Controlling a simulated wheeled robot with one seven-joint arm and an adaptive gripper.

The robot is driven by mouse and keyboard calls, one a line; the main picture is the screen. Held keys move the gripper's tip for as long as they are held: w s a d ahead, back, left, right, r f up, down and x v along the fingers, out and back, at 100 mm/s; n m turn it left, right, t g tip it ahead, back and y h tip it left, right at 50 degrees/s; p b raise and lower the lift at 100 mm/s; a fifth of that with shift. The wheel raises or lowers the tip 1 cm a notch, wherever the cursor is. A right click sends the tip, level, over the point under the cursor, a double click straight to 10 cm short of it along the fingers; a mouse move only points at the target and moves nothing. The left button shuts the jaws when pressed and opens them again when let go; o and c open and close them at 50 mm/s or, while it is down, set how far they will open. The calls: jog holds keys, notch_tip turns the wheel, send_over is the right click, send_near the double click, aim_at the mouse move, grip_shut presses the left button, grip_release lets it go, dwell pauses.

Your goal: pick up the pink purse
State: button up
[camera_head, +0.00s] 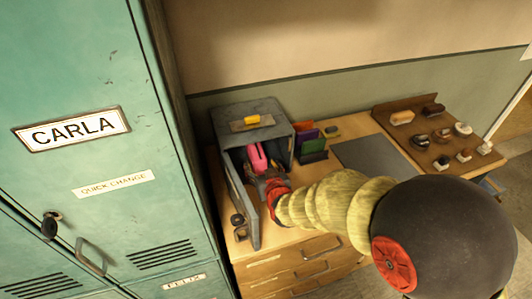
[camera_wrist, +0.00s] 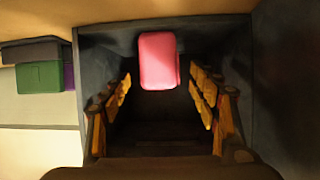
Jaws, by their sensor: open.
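The pink purse (camera_head: 258,157) is inside a grey metal box (camera_head: 225,117) whose door (camera_head: 241,205) stands open on the desk. In the wrist view the pink purse (camera_wrist: 158,60) is upright at the upper middle, against the dark inside of the box. My gripper (camera_wrist: 166,98) is open, its two padded fingers apart to the left and right below the purse. Nothing is between the fingers. In the head view my gripper (camera_head: 268,183) is at the box's opening, just in front of the purse, and hides part of it.
A yellow item (camera_head: 252,119) lies on top of the box. Purple, orange and green upright items (camera_head: 308,143) stand right of it. A dark mat (camera_head: 372,160) and a brown board (camera_head: 425,150) with several small objects lie further right. Teal lockers (camera_head: 100,90) stand at left.

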jog(key=shift+w+a+f, duration=0.1)
jog(key=shift+w+f, duration=0.45)
jog(key=shift+f, duration=0.25)
jog(key=b+x, duration=0.1)
jog(key=x, duration=0.1)
jog(key=b+x, duration=0.1)
jog(key=x, duration=0.4)
jog(key=shift+w+r+b, duration=0.3)
jog(key=shift+w+b, duration=0.1)
jog(key=shift+c, duration=0.6)
jog(key=c, duration=1.1)
jog(key=shift+c, duration=0.8)
